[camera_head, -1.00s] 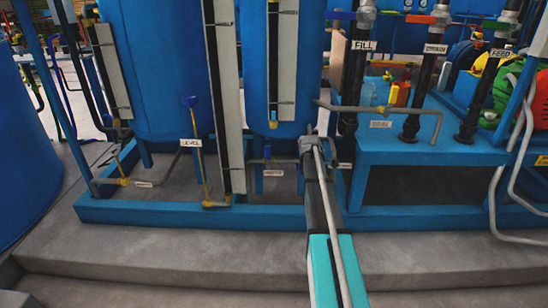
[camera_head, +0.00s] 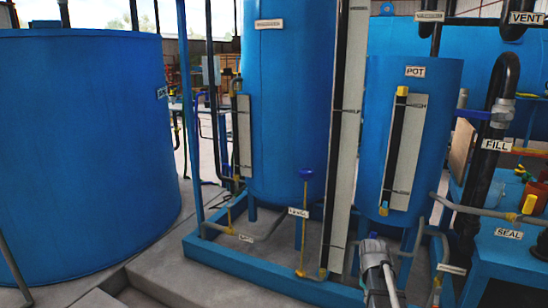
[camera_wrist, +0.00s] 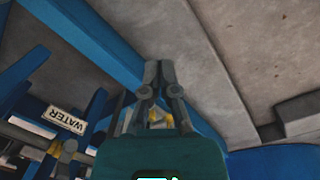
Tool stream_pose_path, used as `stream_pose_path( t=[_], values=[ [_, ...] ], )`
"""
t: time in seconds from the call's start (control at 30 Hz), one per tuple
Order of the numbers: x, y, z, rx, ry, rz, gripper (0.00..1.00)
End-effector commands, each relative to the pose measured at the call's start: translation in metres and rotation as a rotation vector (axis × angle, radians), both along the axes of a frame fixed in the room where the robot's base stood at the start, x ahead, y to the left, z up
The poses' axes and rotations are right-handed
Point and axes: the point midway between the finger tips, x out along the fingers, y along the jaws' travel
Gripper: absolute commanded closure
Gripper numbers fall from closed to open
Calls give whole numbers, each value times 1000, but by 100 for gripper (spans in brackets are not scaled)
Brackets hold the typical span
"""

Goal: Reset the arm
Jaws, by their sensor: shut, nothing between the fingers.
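My gripper (camera_wrist: 158,65) shows in the wrist view, with both grey fingers pressed together at the tips and nothing between them. Concrete floor (camera_wrist: 240,40) and a blue frame beam (camera_wrist: 100,35) lie beyond the fingers. In the head view, part of my arm rises at the bottom edge, right of centre, in front of the blue frame. The gripper's fingers cannot be made out there.
In the head view, a large blue tank (camera_head: 80,140) stands left, and the blue POT tank (camera_head: 435,150) right. Pipes and the SEAL label (camera_head: 508,233) are farther right. A WATER label (camera_wrist: 64,119) appears upside down in the wrist view.

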Motion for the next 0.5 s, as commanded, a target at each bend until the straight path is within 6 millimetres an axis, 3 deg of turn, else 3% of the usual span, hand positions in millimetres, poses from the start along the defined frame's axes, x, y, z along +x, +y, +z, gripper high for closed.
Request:
stream_pose_path(
  t=[0.03,0.2,0.5],
  values=[
    [-18,18,9,5,-5,-41,100],
    [-54,64,22,24,-19,-211,100],
    [-98,109,35,48,-27,-415,100]
  ],
)
